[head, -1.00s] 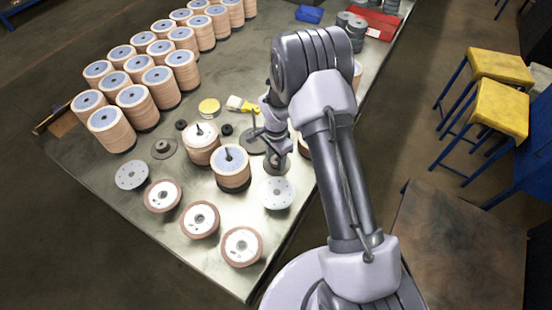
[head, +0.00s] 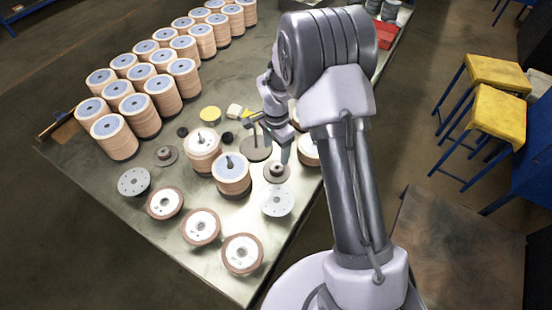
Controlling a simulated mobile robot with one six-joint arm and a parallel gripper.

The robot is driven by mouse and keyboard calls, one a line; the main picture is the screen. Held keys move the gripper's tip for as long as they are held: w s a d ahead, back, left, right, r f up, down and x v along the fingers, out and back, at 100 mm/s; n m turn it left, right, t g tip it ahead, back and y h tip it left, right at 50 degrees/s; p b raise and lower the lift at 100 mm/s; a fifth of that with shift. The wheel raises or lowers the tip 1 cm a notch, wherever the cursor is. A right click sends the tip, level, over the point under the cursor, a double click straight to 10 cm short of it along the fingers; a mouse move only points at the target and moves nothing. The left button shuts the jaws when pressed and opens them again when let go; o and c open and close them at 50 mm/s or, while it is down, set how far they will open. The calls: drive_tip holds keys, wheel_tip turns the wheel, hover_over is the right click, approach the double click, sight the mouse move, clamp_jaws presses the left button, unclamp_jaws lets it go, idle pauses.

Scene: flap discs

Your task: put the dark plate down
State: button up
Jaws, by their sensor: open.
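A dark round plate with a raised hub (head: 277,173) lies flat on the metal table, behind a pale perforated disc (head: 278,201). My gripper (head: 270,139) is open and empty, above and behind this plate and apart from it. A second dark plate with an upright post (head: 255,152) stands just left of the gripper, which partly covers it. I cannot tell from the picture alone which one the task means.
Two disc stacks (head: 231,176) stand left of the plate, and another stack (head: 308,150) is partly hidden by my arm. Several flap discs (head: 201,226) line the front edge. Tall stacks (head: 114,138) fill the left. A yellow tin (head: 211,116) and brush (head: 238,112) lie behind.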

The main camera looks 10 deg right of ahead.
drive_tip(key=s+a+r+n+t, duration=0.1)
drive_tip(key=s+r, duration=0.3)
drive_tip(key=r, duration=0.4)
drive_tip(key=s+r+n+t+y, duration=0.1)
drive_tip(key=s+r+n, duration=0.15)
drive_tip(key=r, duration=0.55)
drive_tip(key=s+a+r+n+t, duration=0.1)
drive_tip(key=s+r, duration=0.4)
drive_tip(key=r, duration=0.3)
drive_tip(key=s+a+r+n+t, duration=0.1)
drive_tip(key=s+r+n, duration=0.1)
drive_tip(key=s, duration=0.5)
drive_tip(key=s+a+r+n+t+y, duration=0.1)
drive_tip(key=s+r+n, duration=0.1)
drive_tip(key=s, duration=0.5)
drive_tip(key=shift+s+r+t, duration=0.4)
drive_tip(key=shift+r, duration=0.1)
drive_tip(key=shift+f+n, duration=0.1)
drive_tip(key=shift+n, duration=0.15)
